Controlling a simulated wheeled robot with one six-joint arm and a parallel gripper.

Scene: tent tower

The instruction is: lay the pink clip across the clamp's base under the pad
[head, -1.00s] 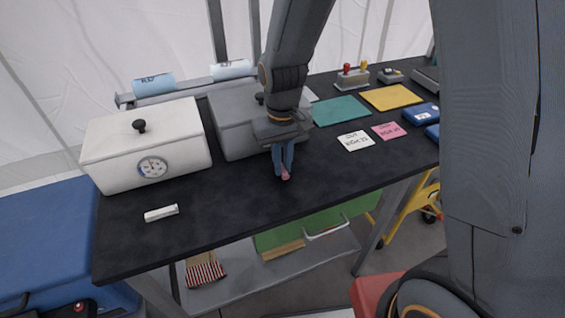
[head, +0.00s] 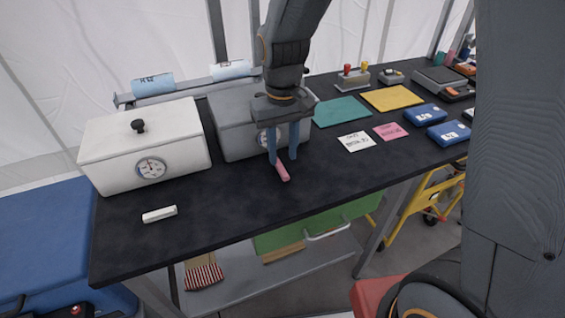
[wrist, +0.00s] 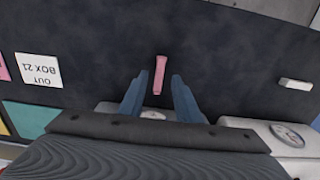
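The pink clip (head: 282,171) is a small slim bar lying on the dark tabletop in front of the grey box. It also shows in the wrist view (wrist: 159,75), lying lengthwise between and just beyond the fingertips. My gripper (head: 283,160) is above the table with its two blue fingers apart. The wrist view shows a gap between each finger (wrist: 155,84) and the clip, and nothing is held. I cannot make out a clamp with a pad for certain in either view.
A white box with a dial (head: 150,150) and a grey box (head: 228,128) stand behind. A white bar (head: 160,214) lies at front left. Cards, teal (head: 341,111) and yellow (head: 391,98) mats, blue cases (head: 425,114) and a red-and-yellow-topped holder (head: 354,79) are rightward. The front middle is clear.

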